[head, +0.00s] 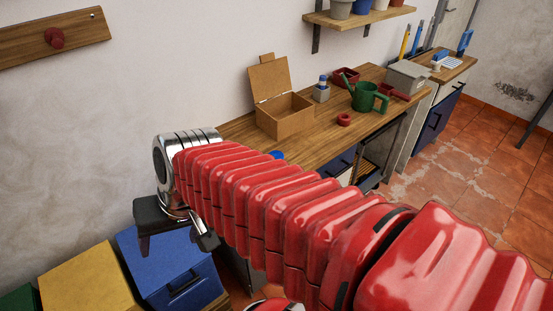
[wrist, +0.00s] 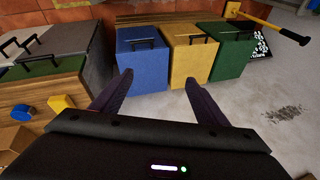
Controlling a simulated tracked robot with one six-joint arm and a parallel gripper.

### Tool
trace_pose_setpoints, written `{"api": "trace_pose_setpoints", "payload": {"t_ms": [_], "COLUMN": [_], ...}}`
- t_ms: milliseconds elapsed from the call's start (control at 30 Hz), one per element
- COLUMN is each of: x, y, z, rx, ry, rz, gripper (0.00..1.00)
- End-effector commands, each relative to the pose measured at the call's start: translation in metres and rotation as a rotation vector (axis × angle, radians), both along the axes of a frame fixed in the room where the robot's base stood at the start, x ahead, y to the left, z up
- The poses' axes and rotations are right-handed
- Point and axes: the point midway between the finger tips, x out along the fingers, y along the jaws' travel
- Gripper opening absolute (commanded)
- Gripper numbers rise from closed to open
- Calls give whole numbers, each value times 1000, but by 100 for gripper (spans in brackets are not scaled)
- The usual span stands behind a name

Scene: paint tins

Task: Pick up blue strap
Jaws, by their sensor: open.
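A small round blue thing (wrist: 25,113), which may be the blue strap, lies on a wooden surface at the left edge in the wrist view. In the head view a bit of blue (head: 277,154) shows on the workbench, mostly hidden behind my red arm; I cannot tell whether it is the same thing. My gripper (wrist: 159,80) is open and empty in the wrist view, its two dark fingers spread apart. It points towards the coloured boxes, well to the right of the small blue thing and not touching it.
Blue (head: 173,266), yellow (head: 88,285) and green boxes stand low at left. The workbench (head: 312,147) holds an open cardboard box (head: 285,117), a green watering can (head: 368,98) and a red ring (head: 344,119). A yellow block (wrist: 60,102) lies beside the small blue thing.

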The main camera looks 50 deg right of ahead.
Motion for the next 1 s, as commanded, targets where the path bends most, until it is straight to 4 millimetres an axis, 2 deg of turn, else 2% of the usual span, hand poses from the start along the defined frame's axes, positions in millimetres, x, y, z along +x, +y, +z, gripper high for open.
{"api": "trace_pose_setpoints", "payload": {"t_ms": [100, 367, 567, 767, 1000], "x": [13, 45, 72, 91, 93], "y": [-10, -40, -83, -143, -238], "z": [-13, -32, -44, -57, -80], "rx": [147, 469, 722, 980, 1295], "ry": [57, 127, 142, 121, 41], "rz": [-169, -539, -834, -1134, -1493], "gripper": [68, 68, 68, 68, 68]}}
